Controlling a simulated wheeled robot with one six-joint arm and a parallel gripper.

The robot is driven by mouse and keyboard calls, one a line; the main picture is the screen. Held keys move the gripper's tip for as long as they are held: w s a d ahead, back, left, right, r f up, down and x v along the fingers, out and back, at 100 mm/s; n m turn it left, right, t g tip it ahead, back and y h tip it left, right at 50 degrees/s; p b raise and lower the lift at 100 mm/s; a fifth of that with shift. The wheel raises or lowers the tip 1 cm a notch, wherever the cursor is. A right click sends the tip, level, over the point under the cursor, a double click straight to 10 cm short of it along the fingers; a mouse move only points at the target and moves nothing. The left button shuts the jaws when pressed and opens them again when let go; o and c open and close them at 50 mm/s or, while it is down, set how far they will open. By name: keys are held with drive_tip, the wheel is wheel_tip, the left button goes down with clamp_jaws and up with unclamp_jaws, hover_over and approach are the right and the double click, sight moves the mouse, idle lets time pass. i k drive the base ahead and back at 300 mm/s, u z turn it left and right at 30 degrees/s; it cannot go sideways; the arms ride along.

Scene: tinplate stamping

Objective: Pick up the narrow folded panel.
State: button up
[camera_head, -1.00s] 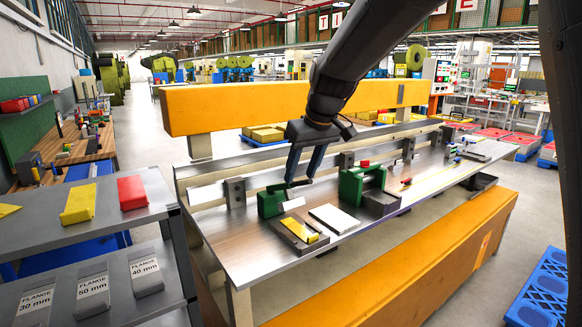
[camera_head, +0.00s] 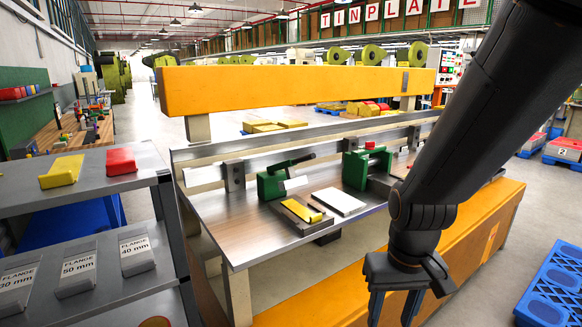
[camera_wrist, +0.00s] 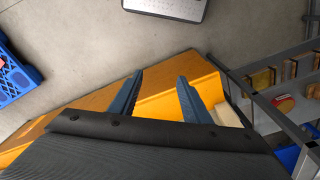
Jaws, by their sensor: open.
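Three grey folded pieces lie on the lower grey shelf at left in the head view, with labels reading FLANGE 30 mm (camera_head: 15,290), FLANGE 50 mm (camera_head: 76,275) and FLANGE 40 mm (camera_head: 137,254). The 30 mm one is partly cut off by the frame's left edge. I cannot tell for certain which is the narrow folded panel. My gripper (camera_head: 393,310) is open and points down in front of the orange beam, far right of the shelf. Its two blue-grey fingers also show in the wrist view (camera_wrist: 160,78), with nothing between them.
A yellow block (camera_head: 62,171) and a red block (camera_head: 121,161) sit on the upper shelf (camera_head: 95,193). The metal bench (camera_head: 225,225) holds green clamps (camera_head: 272,184), a yellow piece (camera_head: 301,210) and a white plate (camera_head: 338,201). A blue pallet (camera_head: 548,285) lies at right.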

sight(308, 217)
drive_tip(key=z, duration=0.05)
drive_tip(key=k, duration=0.25)
drive_tip(key=u, duration=0.9)
drive_tip(key=i, duration=0.85)
